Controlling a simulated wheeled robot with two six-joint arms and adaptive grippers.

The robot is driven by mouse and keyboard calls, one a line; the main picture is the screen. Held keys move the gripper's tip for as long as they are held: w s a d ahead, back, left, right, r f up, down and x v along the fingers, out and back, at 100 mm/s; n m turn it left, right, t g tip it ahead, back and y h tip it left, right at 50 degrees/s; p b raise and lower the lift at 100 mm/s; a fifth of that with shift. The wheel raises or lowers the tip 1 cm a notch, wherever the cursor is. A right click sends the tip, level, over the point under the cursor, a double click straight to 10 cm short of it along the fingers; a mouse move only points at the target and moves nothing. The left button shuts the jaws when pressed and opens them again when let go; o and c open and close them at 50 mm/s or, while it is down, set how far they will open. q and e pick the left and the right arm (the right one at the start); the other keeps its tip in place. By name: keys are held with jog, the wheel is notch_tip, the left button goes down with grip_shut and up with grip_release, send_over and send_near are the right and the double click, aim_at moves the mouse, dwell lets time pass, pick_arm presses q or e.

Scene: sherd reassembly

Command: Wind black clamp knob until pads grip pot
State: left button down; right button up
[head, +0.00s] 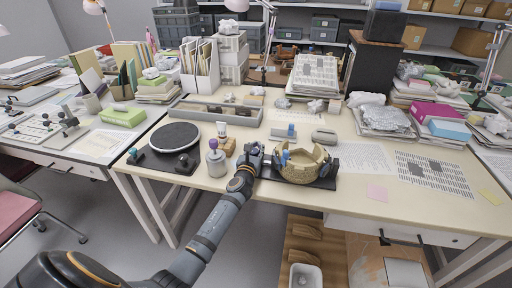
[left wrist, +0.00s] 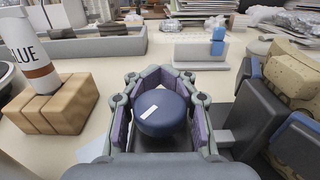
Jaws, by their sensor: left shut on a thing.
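The clamp knob (left wrist: 163,112) is a round, very dark blue-black cap with a white mark on top. My left gripper (head: 256,152) is shut around it; in the left wrist view, its purple-lined fingers touch the knob from both sides. The tan pot (head: 300,168), with a broken, uneven rim, sits in the dark clamp (head: 322,183) just right of the gripper. A blue pad or block (head: 284,158) shows at the pot's left side. In the left wrist view the pot (left wrist: 296,70) is cut off at the right, and I cannot tell whether both pads touch it.
A glue bottle (left wrist: 28,50) stands by wooden blocks (left wrist: 55,103), close left of the gripper. Papers (head: 362,158) lie right of the clamp. A long grey tray (head: 215,112) lies behind.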

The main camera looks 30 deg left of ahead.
pick_arm(q)
jog(key=shift+h+p, duration=0.3)
jog(key=shift+p, duration=0.2)
jog(key=shift+d+r+m+t+h+p, duration=0.2)
jog(key=shift+m+t+h+p, duration=0.1)
jog(key=shift+m+h+p, duration=0.6)
jog(key=shift+d+f+m+h+p, duration=0.2)
jog(key=shift+m+h+p, duration=0.4)
jog(key=shift+h, duration=0.6)
jog(key=shift+d+f+m+h, duration=0.1)
jog(key=shift+d+m+h, duration=0.15)
jog(key=shift+m+h, duration=0.5)
jog(key=shift+s+d+f+m+h, duration=0.15)
jog(key=shift+m+h, duration=0.25)
jog(key=shift+h, duration=0.4)
jog(key=shift+w+d+r+m+h, duration=0.1)
jog(key=shift+d+m+h, duration=0.2)
jog(key=shift+h, duration=0.45)
jog(key=shift+s+a+g, duration=0.1)
jog(key=shift+g, duration=0.3)
jog(key=c, duration=1.3)
grip_release()
jog(key=shift+c, duration=0.2)
jog(key=shift+o, duration=0.4)
